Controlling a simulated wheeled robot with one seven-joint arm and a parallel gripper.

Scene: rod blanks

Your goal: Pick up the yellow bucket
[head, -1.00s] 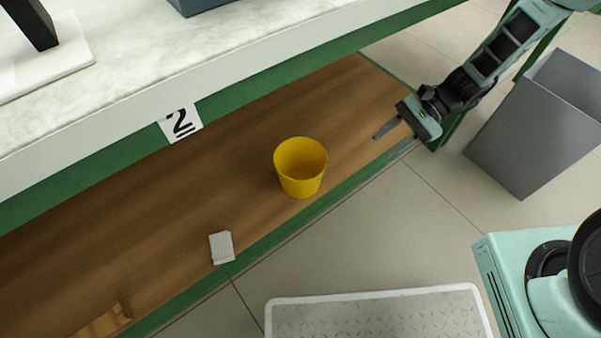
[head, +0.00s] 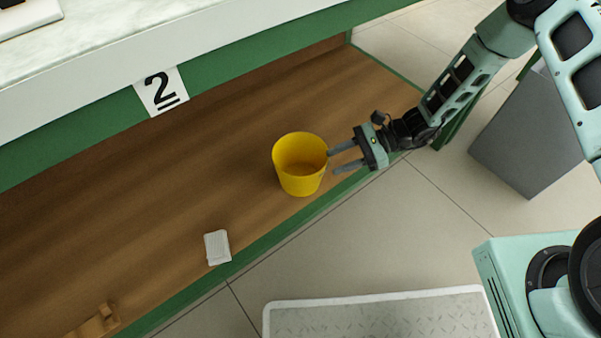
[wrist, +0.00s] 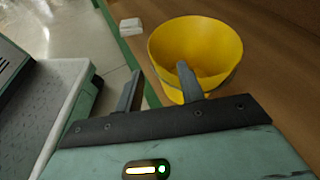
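The yellow bucket (head: 299,178) stands upright on the brown wooden lower shelf (head: 240,110), near its front edge. It looks empty. My gripper (head: 332,161) is open just to the right of the bucket, with its two fingers pointing at it. In the wrist view the bucket (wrist: 197,50) is ahead of the fingers. One finger of my gripper (wrist: 157,85) overlaps the bucket's near wall, and the other is off to its left, over the floor. I cannot tell whether a finger touches the bucket. Nothing is between the fingers.
A small white box (head: 217,247) lies on the shelf to the left. A wooden piece (head: 95,325) lies at the shelf's lower left. The white worktop (head: 120,50) overhangs the shelf behind. A grey bin (head: 530,130) and a grey platform (head: 380,318) stand on the floor.

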